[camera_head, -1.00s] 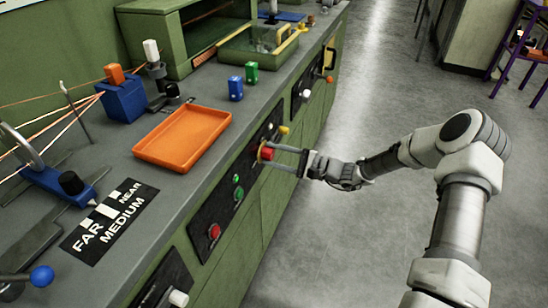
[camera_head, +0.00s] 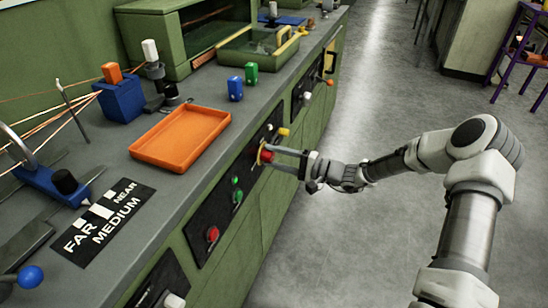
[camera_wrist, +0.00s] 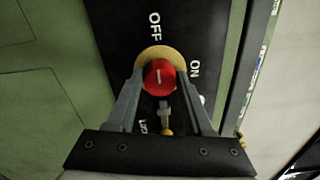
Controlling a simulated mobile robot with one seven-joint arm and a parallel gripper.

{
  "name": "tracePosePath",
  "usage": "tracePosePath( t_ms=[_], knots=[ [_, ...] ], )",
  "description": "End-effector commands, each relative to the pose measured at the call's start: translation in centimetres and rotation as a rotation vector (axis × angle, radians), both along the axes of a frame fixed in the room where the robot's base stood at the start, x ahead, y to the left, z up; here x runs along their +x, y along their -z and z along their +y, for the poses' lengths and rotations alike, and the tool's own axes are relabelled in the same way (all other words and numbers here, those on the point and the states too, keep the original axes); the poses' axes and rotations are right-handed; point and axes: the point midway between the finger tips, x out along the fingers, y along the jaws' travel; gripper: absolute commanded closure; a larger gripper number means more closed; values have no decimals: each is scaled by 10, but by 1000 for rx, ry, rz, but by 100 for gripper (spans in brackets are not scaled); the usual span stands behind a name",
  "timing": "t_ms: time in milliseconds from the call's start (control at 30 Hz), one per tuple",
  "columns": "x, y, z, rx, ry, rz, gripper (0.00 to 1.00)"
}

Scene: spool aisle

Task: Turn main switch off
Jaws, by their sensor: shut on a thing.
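The main switch is a red round knob (camera_wrist: 160,70) on a yellow disc (camera_wrist: 160,52), set in a black panel. White OFF is above it and ON to its right in the wrist view. The white mark on the knob runs roughly upright, in line with OFF. My gripper (camera_wrist: 160,88) has one finger on each side of the knob and is shut on it. In the head view the red knob (camera_head: 266,155) is partly hidden by my gripper (camera_head: 272,158), which reaches it from the right.
The panel also has a yellow knob (camera_head: 283,131), green buttons (camera_head: 237,196) and a red button (camera_head: 212,234). The floor (camera_head: 350,220) beside the bench is open.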

Motion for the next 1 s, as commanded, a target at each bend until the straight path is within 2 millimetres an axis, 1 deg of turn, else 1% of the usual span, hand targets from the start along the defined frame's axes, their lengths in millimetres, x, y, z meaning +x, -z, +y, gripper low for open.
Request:
tracePosePath(
  t_ms=[267, 300, 433, 767, 867, 967, 1000],
  knots=[
    [0, 0, -1, -3, 1, -2, 100],
    [0, 0, -1, -3, 1, -2, 41],
    [0, 0, -1, -2, 1, -1, 19],
    [0, 0, -2, -1, 1, -1, 19],
    [-3, -1, -11, -2, 2, 0, 19],
    [-9, -2, -27, -2, 4, 1, 19],
    [-11, -3, -36, -1, 5, -1, 19]
  ],
)
